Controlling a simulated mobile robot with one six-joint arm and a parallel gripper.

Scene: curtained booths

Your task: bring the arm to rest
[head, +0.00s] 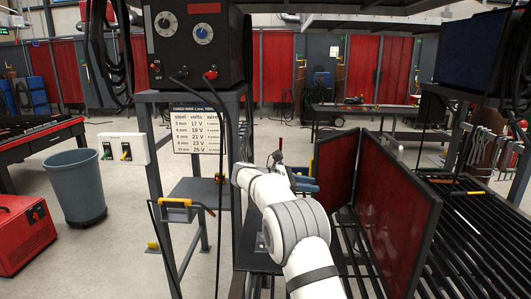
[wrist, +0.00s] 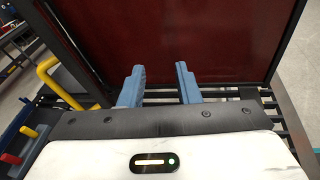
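My gripper (wrist: 160,88) shows in the wrist view with two blue fingers standing apart and nothing between them. It is over a dark slatted bench, facing a dark red panel (wrist: 190,40). In the head view my white arm reaches forward from the lower right, and the blue fingers of my gripper (head: 304,182) show just beyond the wrist. They are close to the left side of the folding red screen (head: 400,222); I cannot tell whether they touch it.
A black control box (head: 195,45) stands on a grey frame at left, with hanging cables and a settings sign (head: 196,130). The slatted bench (head: 465,240) extends right. A grey bin (head: 75,187) and red machine (head: 22,233) stand on the floor at left. A yellow handle (wrist: 55,80) shows left of my gripper.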

